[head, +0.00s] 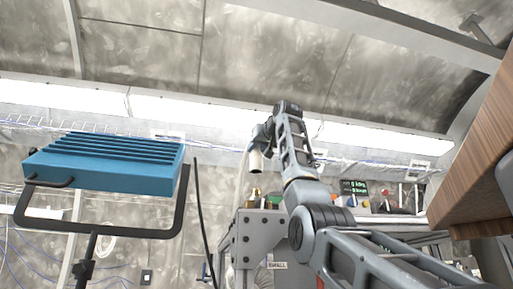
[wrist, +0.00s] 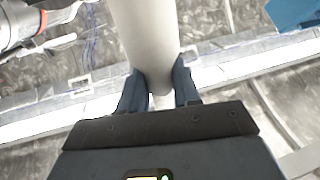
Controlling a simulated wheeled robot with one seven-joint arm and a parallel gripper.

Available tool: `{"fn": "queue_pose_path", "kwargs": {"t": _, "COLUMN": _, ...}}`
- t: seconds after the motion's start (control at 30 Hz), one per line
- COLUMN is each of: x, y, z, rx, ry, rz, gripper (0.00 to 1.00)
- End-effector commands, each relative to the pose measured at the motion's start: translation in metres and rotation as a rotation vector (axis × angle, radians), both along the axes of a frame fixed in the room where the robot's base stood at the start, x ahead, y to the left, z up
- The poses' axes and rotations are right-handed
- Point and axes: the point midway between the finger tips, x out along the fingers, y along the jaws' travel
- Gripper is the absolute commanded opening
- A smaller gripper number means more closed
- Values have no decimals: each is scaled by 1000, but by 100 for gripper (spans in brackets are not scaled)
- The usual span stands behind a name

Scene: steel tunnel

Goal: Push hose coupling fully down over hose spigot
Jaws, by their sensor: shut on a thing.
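My gripper (head: 262,143) is raised in the middle of the head view, shut on a pale cylindrical part that I take to be the hose coupling (head: 256,162). The coupling's lower end hangs below the fingers. In the wrist view my two blue-grey fingers (wrist: 160,90) grip either side of the pale cylinder (wrist: 152,40). A small brass-coloured fitting (head: 254,192), perhaps the hose spigot, stands below the coupling, with a visible gap between them. A pale hose-like strand (head: 241,185) hangs to the left of the coupling.
A grey metal bracket (head: 256,232) stands below the fitting. A blue finned lamp (head: 105,165) on a black stand is at the left, with a dark cable beside it. A panel with a green display (head: 355,187) is to the right. A wooden board (head: 480,165) juts in at far right.

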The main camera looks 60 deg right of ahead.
Motion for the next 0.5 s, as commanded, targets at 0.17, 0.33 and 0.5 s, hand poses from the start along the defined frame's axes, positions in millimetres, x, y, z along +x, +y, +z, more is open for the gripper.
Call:
{"fn": "queue_pose_path", "kwargs": {"t": 0.17, "x": 0, "y": 0, "z": -20, "rx": 0, "ry": 0, "rz": 0, "gripper": 2}}
{"fn": "queue_pose_path", "kwargs": {"t": 0.33, "x": 0, "y": 0, "z": -35, "rx": 0, "ry": 0, "rz": 0, "gripper": 2}}
{"fn": "queue_pose_path", "kwargs": {"t": 0.5, "x": 0, "y": 0, "z": -46, "rx": 0, "ry": 0, "rz": 0, "gripper": 2}}
